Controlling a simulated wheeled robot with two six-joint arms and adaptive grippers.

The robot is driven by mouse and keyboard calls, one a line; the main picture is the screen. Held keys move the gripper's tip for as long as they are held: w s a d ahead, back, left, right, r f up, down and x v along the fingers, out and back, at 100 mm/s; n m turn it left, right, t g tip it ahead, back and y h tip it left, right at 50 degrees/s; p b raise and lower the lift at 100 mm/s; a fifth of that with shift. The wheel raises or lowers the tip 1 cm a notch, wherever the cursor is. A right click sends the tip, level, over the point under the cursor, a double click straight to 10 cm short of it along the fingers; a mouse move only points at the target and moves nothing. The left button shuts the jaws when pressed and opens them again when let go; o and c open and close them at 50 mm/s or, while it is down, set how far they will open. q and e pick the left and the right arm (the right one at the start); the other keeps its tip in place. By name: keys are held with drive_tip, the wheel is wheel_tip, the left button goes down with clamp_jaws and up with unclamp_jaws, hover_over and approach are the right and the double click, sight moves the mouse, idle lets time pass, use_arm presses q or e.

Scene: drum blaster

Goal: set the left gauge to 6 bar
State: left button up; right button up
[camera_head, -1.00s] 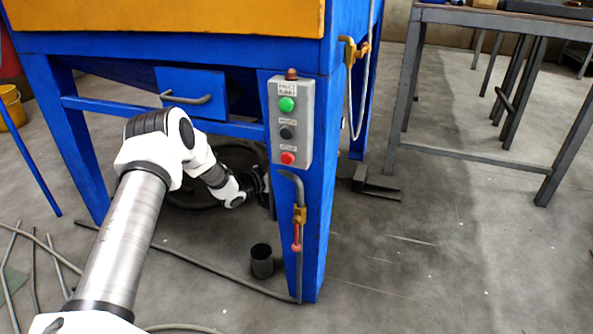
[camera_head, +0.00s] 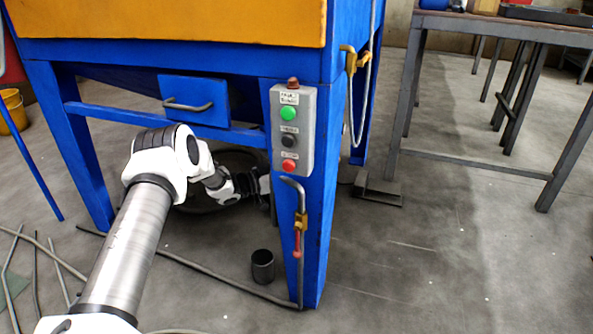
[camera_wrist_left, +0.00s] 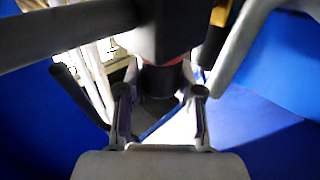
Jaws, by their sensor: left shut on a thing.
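My left gripper (camera_wrist_left: 161,82) is shut on a dark round knob (camera_wrist_left: 158,80) in the left wrist view, one finger on each side. The knob sits below a dark body (camera_wrist_left: 165,30) with a red ring between them. In the head view my left arm reaches under the blue machine, and its gripper (camera_head: 265,188) is mostly hidden behind the front leg. No gauge face or needle can be read in either view. My right gripper is not in view.
The blue machine leg (camera_head: 312,245) carries a grey button box (camera_head: 305,130) and a pipe with a yellow valve and red handle (camera_head: 297,240).

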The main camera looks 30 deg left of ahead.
use_arm(q)
drive_tip(key=shift+f+m+g+h+b, duration=0.15)
drive_tip(key=shift+m+g+h+b, duration=0.35)
drive_tip(key=shift+m+g+h, duration=0.55)
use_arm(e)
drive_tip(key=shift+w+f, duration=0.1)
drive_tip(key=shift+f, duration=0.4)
use_arm(q)
drive_tip(key=shift+m+g+h+b, duration=0.5)
drive_tip(key=shift+m+g+h, duration=0.2)
drive_tip(key=shift+h, duration=0.25)
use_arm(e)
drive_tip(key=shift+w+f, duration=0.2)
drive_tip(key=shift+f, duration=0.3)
use_arm(q)
drive_tip(key=shift+m, duration=0.25)
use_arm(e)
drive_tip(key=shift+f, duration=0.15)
use_arm(q)
drive_tip(key=shift+g+h, duration=0.3)
drive_tip(key=shift+g, duration=0.05)
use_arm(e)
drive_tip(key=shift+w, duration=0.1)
use_arm(q)
drive_tip(key=o, duration=1.2)
drive_tip(key=v, duration=1.2)
